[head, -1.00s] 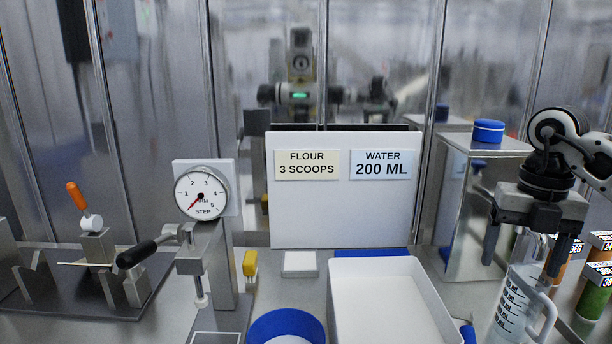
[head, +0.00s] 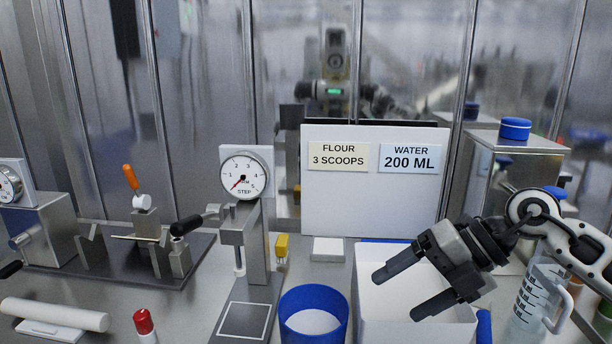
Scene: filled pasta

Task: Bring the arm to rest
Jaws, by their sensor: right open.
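My right gripper (head: 395,290) comes in from the right in the head view. Its two dark fingers are apart, with nothing between them, and point left and slightly down. It hangs in front of and above the white rectangular tray (head: 370,318), hiding much of it. The right arm (head: 570,230) reaches back to the right edge, above the clear measuring jug (head: 530,300). The jug stands upright and apart from the fingers. My left gripper is not in the picture.
A blue round container (head: 340,335) stands left of the tray. Further left are a press with a dial (head: 245,176), a red-capped bottle (head: 144,322) and a white roller (head: 55,313). A recipe board (head: 370,205) stands behind. A metal canister (head: 525,165) is at the back right.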

